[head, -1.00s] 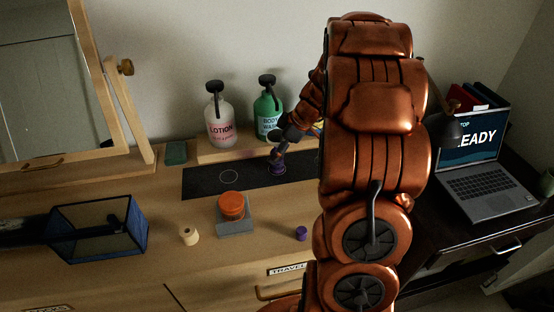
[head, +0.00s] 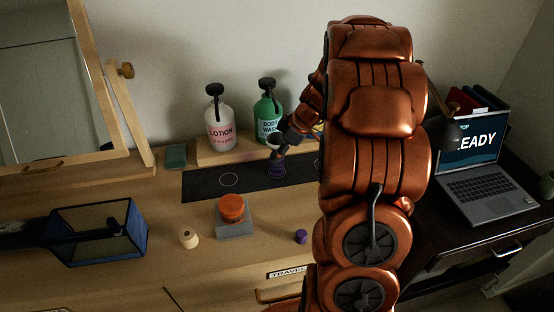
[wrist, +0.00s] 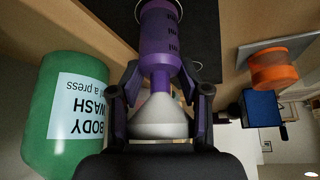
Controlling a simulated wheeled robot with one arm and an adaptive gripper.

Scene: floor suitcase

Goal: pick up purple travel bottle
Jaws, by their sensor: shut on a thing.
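The purple travel bottle (head: 277,170) is at the right part of the black mat, largely screened by my gripper in the head view. In the wrist view the bottle (wrist: 160,42), with dark ml marks, extends away between my fingers. A whitish cone like a funnel (wrist: 158,117) sits at its neck end, towards my wrist. My gripper (wrist: 160,78) is shut on the bottle near its neck, one finger on each side. Whether the bottle's base touches the mat is hard to tell. A small purple cap (head: 301,236) lies on the counter nearer the front.
A green body wash bottle (head: 267,118) stands close beside my gripper, with a lotion bottle (head: 220,130) to its left. An orange jar (head: 231,207) sits on a grey block.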

